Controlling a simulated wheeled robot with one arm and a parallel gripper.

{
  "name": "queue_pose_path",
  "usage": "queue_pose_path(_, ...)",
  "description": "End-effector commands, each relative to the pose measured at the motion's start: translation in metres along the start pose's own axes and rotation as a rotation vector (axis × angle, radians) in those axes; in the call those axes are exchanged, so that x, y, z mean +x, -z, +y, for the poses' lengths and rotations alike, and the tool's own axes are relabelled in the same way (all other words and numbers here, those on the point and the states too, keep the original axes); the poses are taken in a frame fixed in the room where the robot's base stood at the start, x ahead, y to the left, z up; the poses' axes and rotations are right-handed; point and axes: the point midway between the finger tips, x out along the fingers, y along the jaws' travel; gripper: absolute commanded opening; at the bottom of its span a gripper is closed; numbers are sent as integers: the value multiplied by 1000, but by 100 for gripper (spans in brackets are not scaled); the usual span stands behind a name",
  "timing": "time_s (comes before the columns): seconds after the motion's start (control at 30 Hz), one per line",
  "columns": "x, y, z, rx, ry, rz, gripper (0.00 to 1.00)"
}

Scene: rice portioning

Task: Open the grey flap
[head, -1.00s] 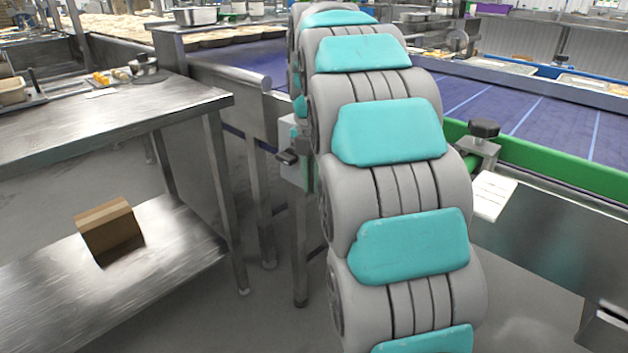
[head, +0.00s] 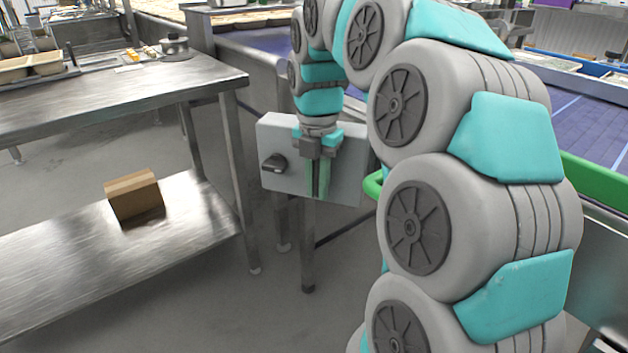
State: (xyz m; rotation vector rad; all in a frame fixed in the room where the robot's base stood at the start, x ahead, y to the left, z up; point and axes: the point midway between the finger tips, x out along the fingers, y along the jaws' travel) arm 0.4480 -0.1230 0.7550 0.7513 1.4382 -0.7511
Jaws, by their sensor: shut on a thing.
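The grey flap (head: 279,138) is a light grey, flat panel in the middle of the head view, beside the steel table. A black knob (head: 274,163) sticks out on its left part. My gripper (head: 318,188) points down in front of the panel, right of the knob, with its two green fingers close together. It is shut on part of the grey flap. The fingers and wrist cover the gripped spot, so the exact contact is hidden. The panel's right end is partly behind my arm.
A steel table (head: 120,95) stands on the left, with a cardboard box (head: 133,195) on its lower shelf. A green rail (head: 595,190) and blue conveyor (head: 590,125) lie to the right. My arm fills the right middle. Floor below the panel is mostly clear.

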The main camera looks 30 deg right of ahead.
Motion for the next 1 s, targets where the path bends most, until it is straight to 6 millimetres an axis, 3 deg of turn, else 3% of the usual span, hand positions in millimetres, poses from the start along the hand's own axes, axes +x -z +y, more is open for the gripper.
queue_pose_path(0.47,0,0,-3,1,1,-2,0)
queue_pose_path(0.5,0,0,-3,1,1,-3,18)
queue_pose_path(0.73,0,1,-3,1,0,-2,44)
queue_pose_path(1.0,0,1,-2,0,0,-2,47)
